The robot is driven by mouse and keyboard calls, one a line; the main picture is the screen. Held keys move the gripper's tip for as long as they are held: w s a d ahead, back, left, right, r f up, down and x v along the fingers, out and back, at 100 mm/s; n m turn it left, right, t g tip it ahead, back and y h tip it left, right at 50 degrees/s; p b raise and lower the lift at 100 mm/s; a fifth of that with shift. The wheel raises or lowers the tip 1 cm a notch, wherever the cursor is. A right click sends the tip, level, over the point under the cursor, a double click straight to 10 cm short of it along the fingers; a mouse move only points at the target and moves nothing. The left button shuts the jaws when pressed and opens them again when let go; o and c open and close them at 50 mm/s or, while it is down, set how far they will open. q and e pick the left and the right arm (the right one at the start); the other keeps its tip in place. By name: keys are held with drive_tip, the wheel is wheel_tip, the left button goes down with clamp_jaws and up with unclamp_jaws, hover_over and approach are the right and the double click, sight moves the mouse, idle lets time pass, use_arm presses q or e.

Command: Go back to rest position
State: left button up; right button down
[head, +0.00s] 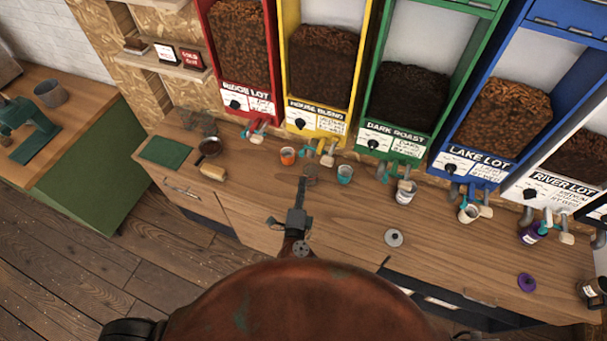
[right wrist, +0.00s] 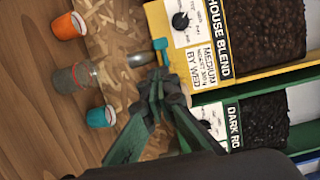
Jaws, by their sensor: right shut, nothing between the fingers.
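My right gripper (head: 302,182) reaches out over the wooden counter (head: 350,225) in the head view, its fingers shut and empty. In the right wrist view, its dark green fingers (right wrist: 166,84) meet in front of the yellow House Blend dispenser (right wrist: 210,85). A clear grey jar (head: 312,174) lies close beyond the fingertips in the head view, but I cannot tell whether they touch; it also shows in the right wrist view (right wrist: 76,76). An orange cup (head: 288,156) stands left of the jar and a teal cup (head: 345,174) right of it. My left gripper is not in view.
Several coloured bean dispensers stand along the back, including the green Dark Roast (head: 400,132) and blue Lake Lot (head: 478,166). A white cup (head: 406,192), a grey lid (head: 394,238) and a purple lid (head: 527,282) are on the counter's right.

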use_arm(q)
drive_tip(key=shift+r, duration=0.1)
use_arm(e)
drive_tip(key=shift+s, duration=0.45)
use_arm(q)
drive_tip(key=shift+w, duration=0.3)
